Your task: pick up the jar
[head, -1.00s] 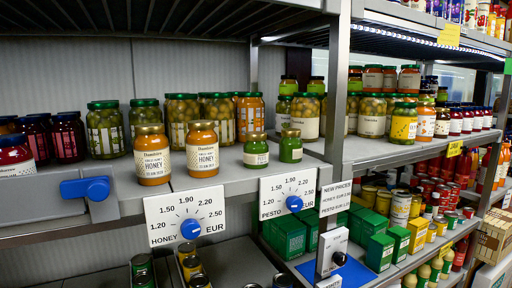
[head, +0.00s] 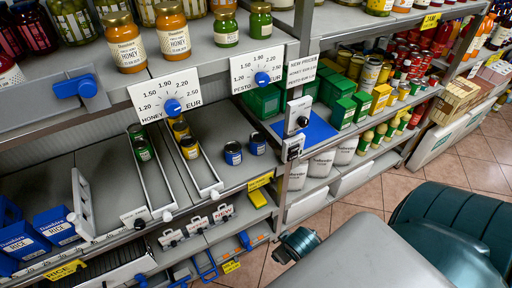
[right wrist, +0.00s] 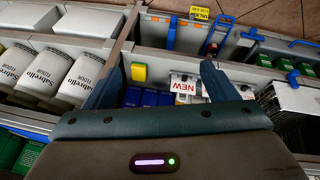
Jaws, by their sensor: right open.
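Two honey jars with gold lids, a left one (head: 126,44) and a right one (head: 172,32), stand on the upper shelf in the head view. Two small green pesto jars, (head: 225,29) and (head: 261,21), stand to their right. Which jar is meant cannot be told. My right gripper (right wrist: 160,85) is open and empty in the right wrist view, with its two fingers spread above the lower shelves. No jar is between them. My left gripper is not in view.
Honey (head: 172,106) and pesto (head: 263,77) price dials hang on the shelf front. An upright post (head: 300,50) divides the shelving. White Sabrello packs (right wrist: 77,76) lie left of my right fingers.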

